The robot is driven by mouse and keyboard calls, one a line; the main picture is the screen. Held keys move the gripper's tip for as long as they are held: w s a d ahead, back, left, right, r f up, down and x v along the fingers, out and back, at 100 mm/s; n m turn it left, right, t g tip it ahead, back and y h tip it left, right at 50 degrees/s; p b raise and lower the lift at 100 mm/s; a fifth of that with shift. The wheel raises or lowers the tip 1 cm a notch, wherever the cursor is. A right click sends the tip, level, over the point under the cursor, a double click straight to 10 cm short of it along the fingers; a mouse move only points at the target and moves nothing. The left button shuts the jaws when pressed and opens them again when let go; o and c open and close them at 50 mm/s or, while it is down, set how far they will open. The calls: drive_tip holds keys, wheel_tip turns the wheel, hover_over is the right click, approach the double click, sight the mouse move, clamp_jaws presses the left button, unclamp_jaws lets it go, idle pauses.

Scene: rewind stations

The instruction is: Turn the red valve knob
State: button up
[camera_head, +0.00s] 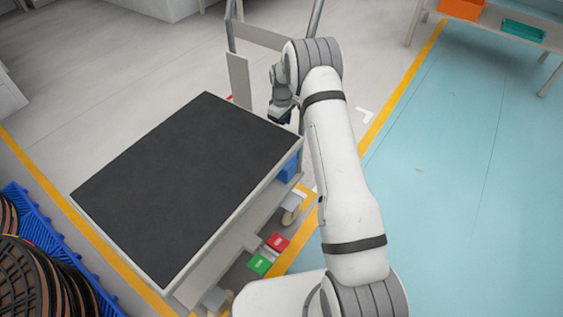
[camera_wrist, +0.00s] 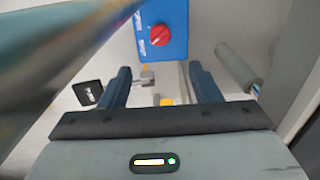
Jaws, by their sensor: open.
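The red valve knob (camera_wrist: 159,35) sits on a blue panel (camera_wrist: 151,14) at the top middle of the wrist view. It is round with a pale pointer mark. White markings show on the panel beside it. My gripper (camera_wrist: 163,76) is open, its two dark blue fingers apart with nothing held between them. The knob shows beyond the fingertips and apart from them. In the head view my gripper (camera_head: 283,114) is small and partly hidden at the far right corner of the cart, and I cannot make out the knob there.
A cart with a black top (camera_head: 190,180) stands left of my arm. The blue floor (camera_head: 460,170) is clear.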

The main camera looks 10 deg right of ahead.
wheel_tip(320, 180, down, 7)
drive_tip(key=b, duration=0.5)
wheel_tip(320, 180, down, 8)
drive_tip(key=b, duration=0.3)
drive_tip(key=shift+r, duration=0.15)
drive_tip(key=c, duration=0.9)
drive_tip(key=shift+a, duration=0.2)
drive_tip(key=shift+c, duration=0.4)
drive_tip(key=shift+d, duration=0.1)
